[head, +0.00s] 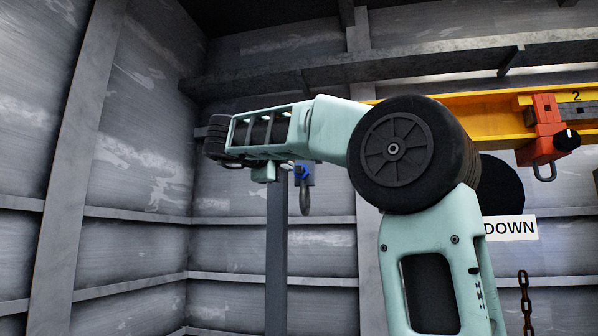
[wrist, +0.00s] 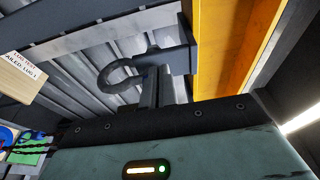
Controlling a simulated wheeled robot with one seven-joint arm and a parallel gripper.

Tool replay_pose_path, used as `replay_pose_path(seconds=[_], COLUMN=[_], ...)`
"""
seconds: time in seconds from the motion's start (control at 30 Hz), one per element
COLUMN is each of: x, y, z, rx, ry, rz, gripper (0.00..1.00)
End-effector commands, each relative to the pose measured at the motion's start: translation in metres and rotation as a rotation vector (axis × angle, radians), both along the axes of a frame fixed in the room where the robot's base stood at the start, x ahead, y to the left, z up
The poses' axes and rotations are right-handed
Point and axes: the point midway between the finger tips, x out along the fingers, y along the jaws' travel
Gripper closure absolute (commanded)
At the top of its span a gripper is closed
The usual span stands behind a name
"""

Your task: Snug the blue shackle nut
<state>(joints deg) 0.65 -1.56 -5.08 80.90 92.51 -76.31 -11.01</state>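The blue shackle nut (head: 302,171) shows in the head view just below my pale green arm, at the top of a grey shackle (head: 305,200). The arm partly covers the area above it. I cannot tell the depth between arm and nut. In the wrist view a dark shackle (wrist: 118,74) hangs at a grey block (wrist: 168,62); no blue nut shows on it. My gripper's fingers are not distinguishable in either view, so I cannot see whether they hold anything.
A yellow beam (head: 458,107) runs behind my arm, with a red clamp (head: 542,128) and hook at right. A "DOWN" sign (head: 511,228) and a rusty chain (head: 525,303) are below. A pale lettered tag (wrist: 20,78) and blue and green items (wrist: 28,151) lie left in the wrist view.

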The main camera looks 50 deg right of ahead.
Motion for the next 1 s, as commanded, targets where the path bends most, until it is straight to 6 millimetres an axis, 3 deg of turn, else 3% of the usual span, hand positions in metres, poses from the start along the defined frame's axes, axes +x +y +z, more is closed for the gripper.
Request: replay_pose_path(seconds=[0.67, 1.0], x=[0.006, -0.006], y=[0.003, 0.034], z=[0.004, 0.002], rx=[-0.001, -0.001], ry=[-0.001, -0.002], rz=[-0.001, 0.001], gripper=[1.00, 1.00])
